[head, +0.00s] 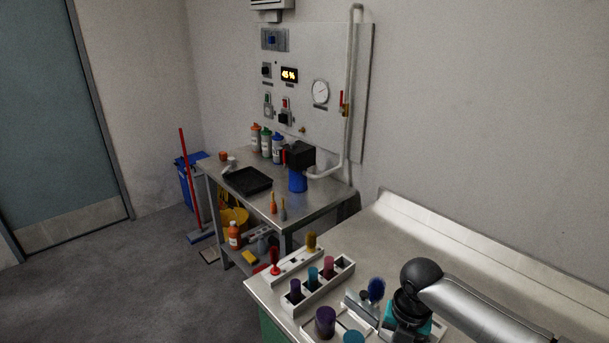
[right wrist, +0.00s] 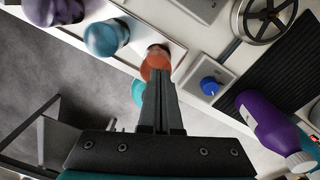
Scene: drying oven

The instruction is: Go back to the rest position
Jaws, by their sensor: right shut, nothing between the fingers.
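My right arm (head: 480,308) comes in from the right in the head view, over the near metal bench; its gripper fingers cannot be made out there. In the right wrist view my right gripper (right wrist: 159,80) is shut and empty. Its tips overlap an orange round-topped object (right wrist: 156,60) in the picture; I cannot tell whether they touch. My left gripper is in neither view.
The near bench (head: 400,233) holds a white rack (head: 316,299) with coloured items. A purple bottle (right wrist: 265,122), a blue knob (right wrist: 209,86) and a handwheel (right wrist: 265,18) lie near the right gripper.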

